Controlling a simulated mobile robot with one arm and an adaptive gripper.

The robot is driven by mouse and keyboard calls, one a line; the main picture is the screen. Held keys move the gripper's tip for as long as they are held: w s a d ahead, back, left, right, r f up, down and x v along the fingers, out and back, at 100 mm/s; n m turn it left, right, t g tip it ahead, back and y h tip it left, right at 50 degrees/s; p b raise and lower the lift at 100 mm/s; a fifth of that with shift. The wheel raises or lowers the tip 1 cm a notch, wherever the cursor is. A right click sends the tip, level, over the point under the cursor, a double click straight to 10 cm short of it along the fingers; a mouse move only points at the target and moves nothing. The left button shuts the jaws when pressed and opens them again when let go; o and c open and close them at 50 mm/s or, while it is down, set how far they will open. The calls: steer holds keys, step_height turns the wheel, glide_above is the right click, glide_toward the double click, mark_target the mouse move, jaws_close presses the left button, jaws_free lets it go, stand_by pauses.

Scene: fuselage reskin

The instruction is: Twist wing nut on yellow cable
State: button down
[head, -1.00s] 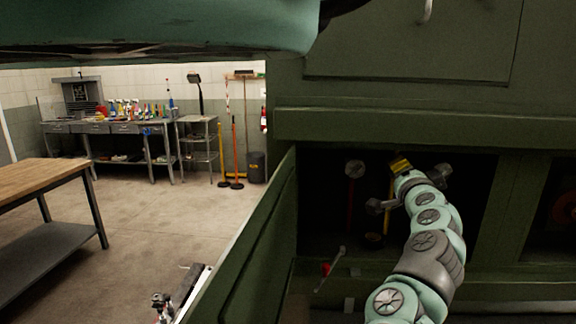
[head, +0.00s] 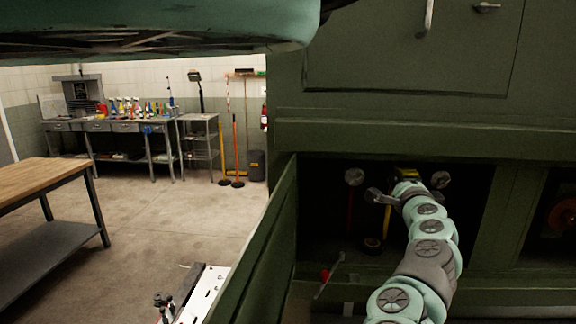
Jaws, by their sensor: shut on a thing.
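The yellow cable (head: 387,216) hangs in the dark open bay of the green fuselage, partly behind my arm. My gripper (head: 403,175) is at the cable's upper end, between two round pale fittings. It is shut on the wing nut there; its fingers and the nut are mostly hidden by my own wrist. The left round fitting (head: 354,177) sits above a red cable (head: 350,212). The right round fitting (head: 440,180) is just right of my wrist.
An open green door panel (head: 262,240) stands left of the bay. A red-ended lever (head: 326,274) is at the bay's lower edge. A wooden-topped bench (head: 40,175) stands at the far left, with open floor between. The green hull ledge (head: 400,138) overhangs the bay.

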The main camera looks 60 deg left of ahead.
stand_by(0.3)
steer(key=c, duration=0.5)
jaws_free()
steer(key=shift+c, duration=0.2)
steer(key=shift+s, duration=0.1)
steer(key=shift+v, duration=0.85)
steer(key=v, duration=1)
